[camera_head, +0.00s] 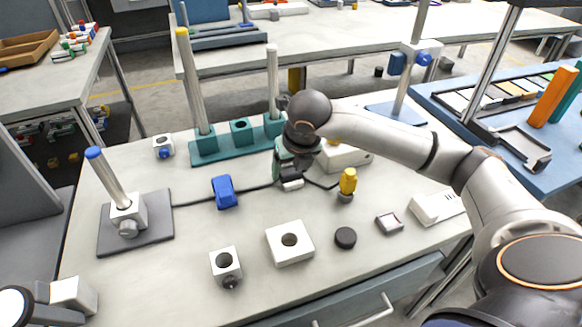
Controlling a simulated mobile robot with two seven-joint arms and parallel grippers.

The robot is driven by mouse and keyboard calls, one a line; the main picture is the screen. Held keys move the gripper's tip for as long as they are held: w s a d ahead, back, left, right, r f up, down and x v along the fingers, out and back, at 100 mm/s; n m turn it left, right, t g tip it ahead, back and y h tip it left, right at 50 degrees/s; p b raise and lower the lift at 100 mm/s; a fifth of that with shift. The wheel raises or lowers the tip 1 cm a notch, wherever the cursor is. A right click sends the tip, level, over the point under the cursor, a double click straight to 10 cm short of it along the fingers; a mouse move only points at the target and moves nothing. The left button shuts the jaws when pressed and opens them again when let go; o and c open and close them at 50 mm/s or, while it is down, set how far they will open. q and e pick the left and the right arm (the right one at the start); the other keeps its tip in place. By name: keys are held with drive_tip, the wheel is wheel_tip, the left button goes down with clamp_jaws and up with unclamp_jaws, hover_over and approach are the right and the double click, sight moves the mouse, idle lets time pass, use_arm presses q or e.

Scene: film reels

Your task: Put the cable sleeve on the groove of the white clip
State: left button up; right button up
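A thin black cable (195,203) runs over the table from the grey base of a blue-capped post, through a blue block (225,191), to my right gripper and on toward a yellow-topped fitting (347,181). My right gripper (291,177) points down at the cable in the middle of the table. A small white piece (292,185), perhaps the white clip, shows right at its fingertips. The groove and any sleeve there are hidden or too small to make out. I cannot tell whether the fingers are closed on anything.
A teal stand (210,147) with posts and a white box (345,156) stand behind the gripper. A blue-capped post stands on a grey base (150,234) at left. White blocks with holes (290,243) and a black disc (345,238) lie in front. Some tabletop between them is clear.

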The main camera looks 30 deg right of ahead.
drive_tip(key=shift+o, duration=1.2)
drive_tip(key=shift+r, duration=0.1)
drive_tip(key=shift+r+p, duration=0.25)
drive_tip(key=shift+p, duration=0.1)
drive_tip(key=p+v, duration=0.1)
drive_tip(key=v, duration=1)
drive_tip(key=shift+s+r, duration=0.3)
drive_tip(key=shift+a, duration=0.1)
